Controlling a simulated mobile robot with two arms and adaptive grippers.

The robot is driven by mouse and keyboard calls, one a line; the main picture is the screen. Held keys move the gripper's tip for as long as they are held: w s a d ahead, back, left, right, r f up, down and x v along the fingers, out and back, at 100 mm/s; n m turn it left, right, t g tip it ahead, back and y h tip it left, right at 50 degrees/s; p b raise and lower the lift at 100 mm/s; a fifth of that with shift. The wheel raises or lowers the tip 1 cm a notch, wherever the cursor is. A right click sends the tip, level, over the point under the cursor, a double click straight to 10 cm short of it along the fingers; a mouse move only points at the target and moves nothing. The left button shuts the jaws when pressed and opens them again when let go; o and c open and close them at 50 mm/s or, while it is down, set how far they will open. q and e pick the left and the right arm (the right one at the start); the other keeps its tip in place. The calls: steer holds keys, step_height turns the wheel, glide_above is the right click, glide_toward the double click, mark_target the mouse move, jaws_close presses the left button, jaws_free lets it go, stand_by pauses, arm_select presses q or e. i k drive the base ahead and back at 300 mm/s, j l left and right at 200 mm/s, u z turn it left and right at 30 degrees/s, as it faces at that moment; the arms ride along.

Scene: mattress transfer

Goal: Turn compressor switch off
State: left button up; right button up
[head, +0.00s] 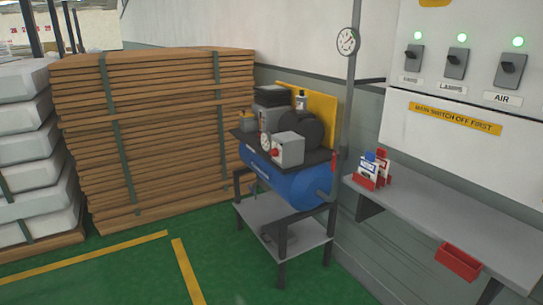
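A compressor with a blue tank (292,187) stands on a dark metal stand in the middle of the view. A grey box (289,149) with a red round knob or button (275,153) sits on top of it. A white wall panel (440,90) at the upper right carries three grey switches. The right one (510,70) is above a label reading AIR, the middle one (456,63) above LAMPS, and the left one's (413,57) label is blurred. A green light (518,42) glows above each switch. Neither of my grippers is in view.
A grey wall shelf (440,215) below the panel holds cards in a red holder (372,180); a red bin (458,262) is at its front edge. A round gauge (347,41) is on the pipe. Stacked boards (160,130) and white mattresses (28,150) stand left. Green floor in front is clear.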

mark_target(274, 153)
steer(key=i+j+z, duration=0.1)
steer(key=i+j, duration=0.25)
steer(key=i+j+z, duration=0.1)
steer(key=i+j, duration=0.25)
steer(key=i+j+z, duration=0.15)
steer(key=i+j, duration=0.2)
steer(key=i+j+z, duration=0.1)
steer(key=i+j, duration=0.2)
steer(key=j, duration=0.15)
steer(key=i+j+z, duration=0.1)
steer(key=i+j, duration=0.2)
steer(key=j, duration=0.2)
steer(key=i+j+z, duration=0.1)
steer(key=i+j, duration=0.2)
steer(key=j, duration=0.15)
